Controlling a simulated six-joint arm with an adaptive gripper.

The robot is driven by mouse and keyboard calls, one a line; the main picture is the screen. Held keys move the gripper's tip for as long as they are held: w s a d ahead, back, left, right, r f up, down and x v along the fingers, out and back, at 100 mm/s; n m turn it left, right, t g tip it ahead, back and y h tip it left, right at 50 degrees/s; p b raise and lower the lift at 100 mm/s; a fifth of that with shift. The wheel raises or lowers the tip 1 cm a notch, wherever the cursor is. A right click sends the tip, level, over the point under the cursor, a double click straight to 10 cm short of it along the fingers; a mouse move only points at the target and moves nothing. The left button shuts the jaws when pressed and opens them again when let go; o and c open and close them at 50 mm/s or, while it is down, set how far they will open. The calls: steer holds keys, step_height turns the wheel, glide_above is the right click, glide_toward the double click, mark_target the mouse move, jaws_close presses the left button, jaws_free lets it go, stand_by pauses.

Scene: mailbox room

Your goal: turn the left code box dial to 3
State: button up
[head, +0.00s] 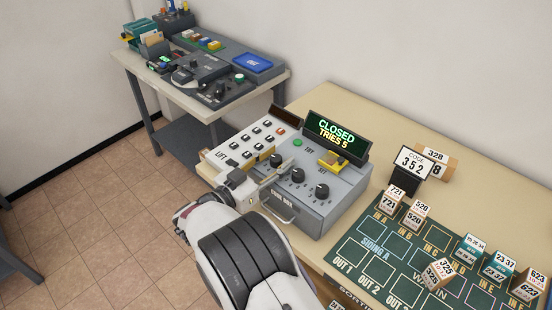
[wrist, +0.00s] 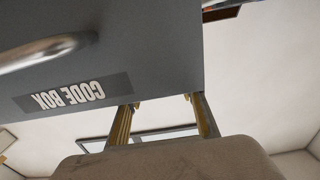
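The grey code box (head: 315,215) stands on the table in the head view, with three black dials on its sloped top. The left dial (head: 276,160) is the farthest left, beside the middle dial (head: 298,175) and right dial (head: 322,191). Its setting is too small to read. My gripper (head: 274,172) is at the box's left side, close to the left dial. In the wrist view its two fingers (wrist: 163,110) stand apart, with no thing visible between them. The box's front (wrist: 110,60) hides the dials there, so contact cannot be told.
The box's display (head: 336,132) reads CLOSED, TRIES 5. A keypad panel (head: 245,148) stands close on the left. Numbered blocks stand on the green sorting mat (head: 370,262) at right. The box's front handle (head: 279,212) sticks out.

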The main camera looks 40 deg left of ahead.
jaws_close()
steer(key=shift+n+y, duration=0.7)
steer(key=shift+y, duration=0.4)
steer(key=shift+d+n+g+y, duration=0.1)
steer(key=shift+n+g+y, duration=0.4)
steer(key=shift+n+y, duration=1.15)
steer(key=shift+n+g+y, duration=0.45)
steer(key=shift+g+y, duration=0.15)
steer(key=shift+y, duration=0.85)
steer(key=shift+n+g+y, duration=0.3)
steer(key=shift+n+y, duration=0.1)
steer(key=shift+y, duration=0.2)
